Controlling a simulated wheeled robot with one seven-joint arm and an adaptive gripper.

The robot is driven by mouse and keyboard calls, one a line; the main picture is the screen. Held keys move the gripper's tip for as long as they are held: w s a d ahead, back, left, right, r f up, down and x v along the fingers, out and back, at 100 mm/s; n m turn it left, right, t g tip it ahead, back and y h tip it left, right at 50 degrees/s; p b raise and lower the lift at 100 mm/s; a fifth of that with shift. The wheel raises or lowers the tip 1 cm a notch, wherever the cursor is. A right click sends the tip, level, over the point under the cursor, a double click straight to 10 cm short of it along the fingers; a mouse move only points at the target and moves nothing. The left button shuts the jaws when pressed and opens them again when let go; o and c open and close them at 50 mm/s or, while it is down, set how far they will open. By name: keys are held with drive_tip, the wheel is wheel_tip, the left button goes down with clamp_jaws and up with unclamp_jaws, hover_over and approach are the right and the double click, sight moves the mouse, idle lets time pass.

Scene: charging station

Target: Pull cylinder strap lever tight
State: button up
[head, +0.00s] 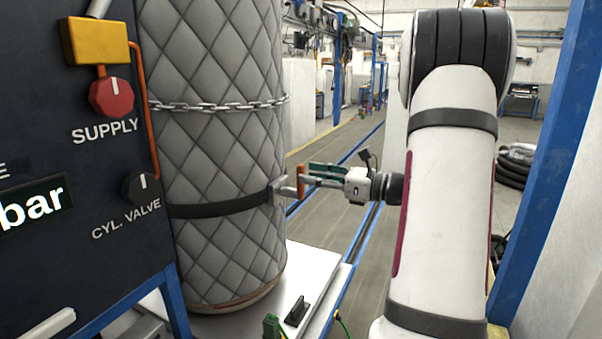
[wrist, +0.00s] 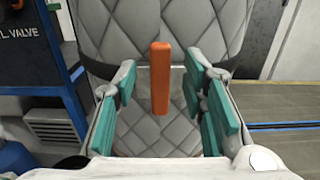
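The cylinder (head: 222,235) stands upright in a grey quilted jacket, filling the upper middle of the wrist view (wrist: 150,22). A black strap (head: 220,209) runs around its lower half to a metal buckle (head: 277,191) on its right side. The orange lever (head: 301,180) stands out at this buckle. In the wrist view the lever (wrist: 161,80) is upright and centred between my green-padded fingers. My gripper (head: 312,176) reaches in from the right, its fingertips close to the lever. It is open, with a visible gap on each side of the lever.
A chain (head: 220,106) crosses the cylinder higher up. A dark panel (head: 75,235) with supply and valve knobs stands to the left. The cylinder rests on a pale platform (head: 318,262) carrying a small black part (head: 298,311). A blue post (head: 548,150) stands at the right.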

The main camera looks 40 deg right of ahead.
sight(301, 199)
drive_tip(key=shift+x, duration=1.85)
drive_tip(key=shift+c, duration=0.5)
clamp_jaws()
